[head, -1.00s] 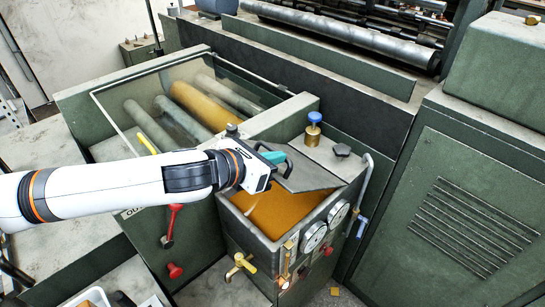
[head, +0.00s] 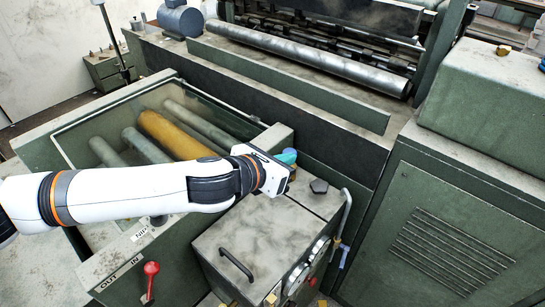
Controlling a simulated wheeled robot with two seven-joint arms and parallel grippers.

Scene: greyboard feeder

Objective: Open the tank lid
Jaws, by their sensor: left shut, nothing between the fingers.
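The tank lid (head: 275,235) is a flat grey plate lying level over the tank, covering its opening. No orange contents show. Its black bar handle (head: 236,264) is near the front left edge of the lid. My left gripper (head: 288,156) is above the far part of the lid, apart from the handle, with teal fingers partly hidden behind its own body. It is shut and holds nothing. My right gripper is not in view.
A red lever (head: 151,268) is at the lower left. A glass-covered roller bay (head: 180,133) lies behind my arm.

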